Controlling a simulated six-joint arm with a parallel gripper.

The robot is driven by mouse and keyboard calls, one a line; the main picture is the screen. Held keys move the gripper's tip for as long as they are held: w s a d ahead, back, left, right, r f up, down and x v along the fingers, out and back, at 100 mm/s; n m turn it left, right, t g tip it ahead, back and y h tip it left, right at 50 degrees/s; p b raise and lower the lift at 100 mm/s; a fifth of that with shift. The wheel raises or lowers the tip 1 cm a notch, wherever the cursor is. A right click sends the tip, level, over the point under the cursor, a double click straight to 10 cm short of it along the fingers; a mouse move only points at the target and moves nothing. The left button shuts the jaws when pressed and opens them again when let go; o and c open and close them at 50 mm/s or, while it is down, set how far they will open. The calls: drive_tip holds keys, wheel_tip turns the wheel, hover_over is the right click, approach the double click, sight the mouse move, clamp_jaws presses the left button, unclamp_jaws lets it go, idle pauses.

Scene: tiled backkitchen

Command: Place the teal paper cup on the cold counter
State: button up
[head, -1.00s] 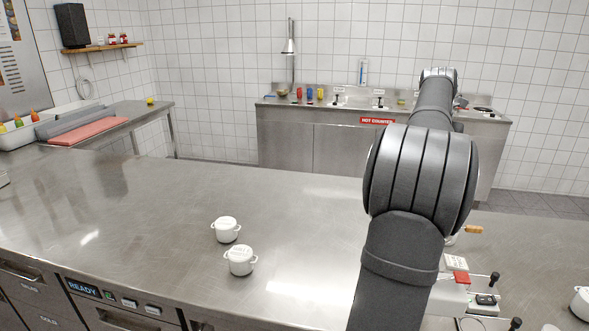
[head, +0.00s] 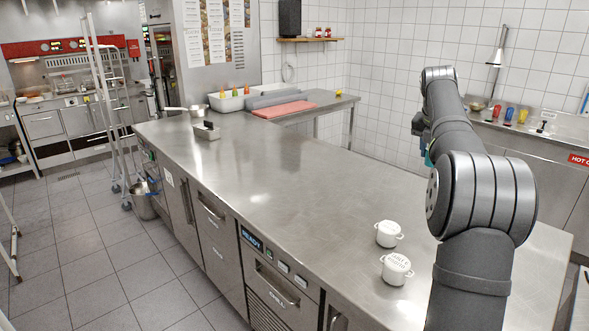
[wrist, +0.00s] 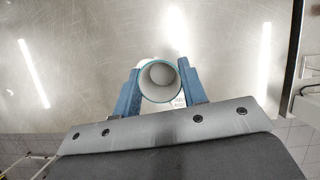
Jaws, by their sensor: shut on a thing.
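My gripper (wrist: 162,90) is shut on the teal paper cup (wrist: 144,82), one blue finger on each side of it. In the wrist view I look into the cup's pale open mouth, which has a teal rim. In the head view a small piece of teal (head: 428,158) shows beside my arm; my arm hides most of the gripper and cup. The long steel counter (head: 260,165) fills the middle of the head view, with drawers and a READY display on its front. Steel also lies below the cup in the wrist view. I cannot read a cold counter sign.
Two white lidded pots (head: 389,234) stand on the counter near my arm. A small metal container (head: 207,131) and a pan (head: 194,110) are at its far left end. A red board (head: 285,110) lies on the back table. A hot counter sign (head: 579,159) is at right. The counter's middle is clear.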

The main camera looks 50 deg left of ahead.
drive_tip(key=s+a+n+y, duration=0.1)
drive_tip(key=s+a+n, duration=0.1)
drive_tip(key=s+a, duration=0.6)
drive_tip(key=s+a+n, duration=0.1)
drive_tip(key=s+a, duration=0.4)
drive_tip(key=a, duration=0.7)
wheel_tip(320, 180, down, 18)
drive_tip(key=s+a+f, duration=0.1)
drive_tip(key=a+f, duration=0.1)
drive_tip(key=a, duration=0.1)
drive_tip(key=s+a+f, duration=0.1)
drive_tip(key=a+f, duration=0.2)
drive_tip(key=s+a+f, duration=0.1)
drive_tip(key=a+f, duration=0.1)
drive_tip(key=a, duration=0.2)
drive_tip(key=shift+s+a+f, duration=0.1)
drive_tip(key=shift+s+f, duration=0.05)
drive_tip(key=shift+s, duration=0.25)
drive_tip(key=shift+f, duration=2)
drive_tip(key=shift+f, duration=0.1)
drive_tip(key=o, duration=0.5)
drive_tip(key=shift+f, duration=0.1)
drive_tip(key=o, duration=0.5)
drive_tip(key=shift+c, duration=0.2)
